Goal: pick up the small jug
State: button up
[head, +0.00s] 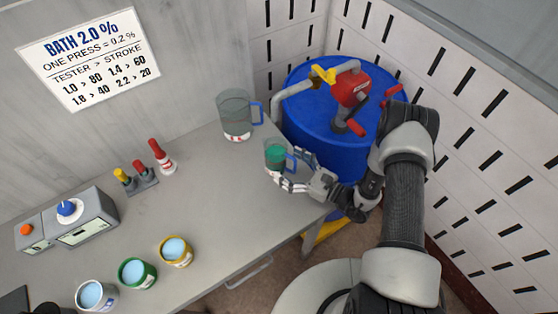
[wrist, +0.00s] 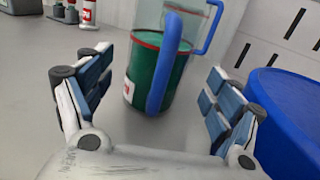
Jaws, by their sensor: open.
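The small jug (head: 275,157) stands upright on the grey table near its right edge. It is clear with a blue handle and holds green liquid. In the wrist view the small jug (wrist: 143,84) is ahead, with its handle towards me. My gripper (head: 290,168) is open at the jug, with its fingers reaching to either side of the handle. In the wrist view my gripper (wrist: 158,92) shows both blue-padded fingers spread, apart from the jug. A larger clear jug (head: 235,115) with a blue handle stands behind the small jug.
A blue drum (head: 320,130) with a red pump (head: 352,90) stands right of the table (head: 215,200). Several coloured tins, including a yellow one (head: 176,251), a tester box (head: 68,222) and small bottles (head: 160,155) are to the left. The table between is clear.

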aim_at(279, 160)
jog(key=x, duration=0.4)
jog(key=shift+s+a+f, duration=0.1)
jog(key=shift+s, duration=0.1)
jog(key=shift+c, duration=0.5)
jog(key=c, duration=1.3)
